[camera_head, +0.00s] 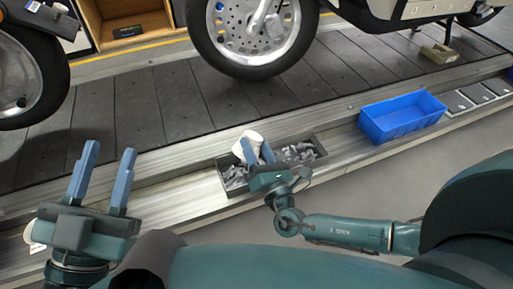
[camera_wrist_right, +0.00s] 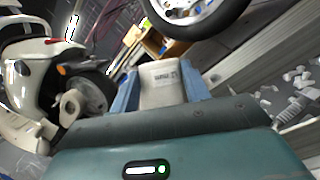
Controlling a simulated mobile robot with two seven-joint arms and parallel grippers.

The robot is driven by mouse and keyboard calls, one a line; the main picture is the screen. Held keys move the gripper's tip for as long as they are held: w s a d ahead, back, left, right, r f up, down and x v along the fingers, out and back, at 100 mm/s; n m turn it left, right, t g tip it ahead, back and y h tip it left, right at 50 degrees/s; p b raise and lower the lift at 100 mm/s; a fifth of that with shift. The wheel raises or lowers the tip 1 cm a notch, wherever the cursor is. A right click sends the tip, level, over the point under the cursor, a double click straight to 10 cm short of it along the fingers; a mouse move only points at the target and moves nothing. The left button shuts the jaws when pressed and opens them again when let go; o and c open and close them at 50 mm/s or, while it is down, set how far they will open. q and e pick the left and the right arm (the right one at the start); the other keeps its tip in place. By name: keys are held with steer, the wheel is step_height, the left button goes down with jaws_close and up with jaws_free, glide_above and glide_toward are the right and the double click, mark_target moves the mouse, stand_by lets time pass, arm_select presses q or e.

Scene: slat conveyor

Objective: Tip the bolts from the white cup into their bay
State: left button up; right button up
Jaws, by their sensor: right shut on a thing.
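The white cup (camera_head: 241,150) is held between the fingers of my right gripper (camera_head: 257,150), above the grey divided tray (camera_head: 222,186). The cup looks tilted in the head view. It also shows between the two blue fingers in the right wrist view (camera_wrist_right: 160,82), with dark print on its side; its contents are hidden. Grey metal pieces lie in the tray's left bay (camera_head: 235,177) and right bay (camera_head: 297,153). My gripper covers part of the tray's middle. My left gripper (camera_head: 106,172) is open and empty, left of the tray.
A blue bin (camera_head: 400,117) stands right of the tray on the ledge. Motorcycle wheels (camera_head: 245,35) stand on the slat conveyor (camera_head: 150,105) behind. A wooden box (camera_head: 130,25) is at the back left. The ledge between my left gripper and the tray is clear.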

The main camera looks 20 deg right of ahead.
step_height(320, 180, up, 6)
steer(key=p, duration=0.4)
